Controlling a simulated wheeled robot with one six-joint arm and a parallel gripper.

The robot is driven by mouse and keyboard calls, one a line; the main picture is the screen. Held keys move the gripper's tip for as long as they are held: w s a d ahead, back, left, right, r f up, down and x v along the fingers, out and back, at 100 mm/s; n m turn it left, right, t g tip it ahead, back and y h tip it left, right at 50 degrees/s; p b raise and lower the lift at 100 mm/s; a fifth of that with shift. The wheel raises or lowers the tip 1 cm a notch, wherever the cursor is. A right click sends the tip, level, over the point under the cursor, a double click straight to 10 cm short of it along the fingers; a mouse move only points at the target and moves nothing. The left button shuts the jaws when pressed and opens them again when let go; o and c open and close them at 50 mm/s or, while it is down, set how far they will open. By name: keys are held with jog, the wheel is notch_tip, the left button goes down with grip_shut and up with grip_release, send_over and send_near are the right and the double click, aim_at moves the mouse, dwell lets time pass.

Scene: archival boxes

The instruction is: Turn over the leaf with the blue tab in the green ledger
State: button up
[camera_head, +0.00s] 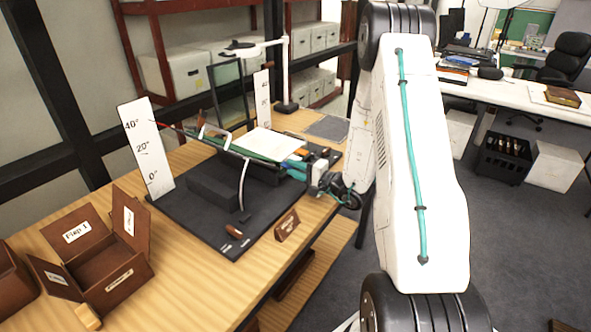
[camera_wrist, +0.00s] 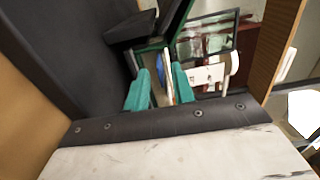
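The green ledger (camera_head: 248,154) lies open on dark supports on a black mat, with a pale page (camera_head: 266,142) facing up. My gripper (camera_head: 300,170) reaches in from the right at that edge. In the wrist view, the teal fingertips of my gripper (camera_wrist: 161,84) stand apart. A thin pale and orange edge and a bit of blue (camera_wrist: 160,68) show in the gap between them. I cannot tell whether either finger touches the leaf.
Angle boards (camera_head: 146,150) stand on the mat's left and far sides. A thin curved white strip (camera_head: 243,184) stands in front of the ledger. A brown open box (camera_head: 105,265) is at the table's left. A small wooden sign (camera_head: 287,225) stands near the front edge.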

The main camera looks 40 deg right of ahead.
jog(key=shift+c, duration=0.4)
grip_shut()
dwell(1.0)
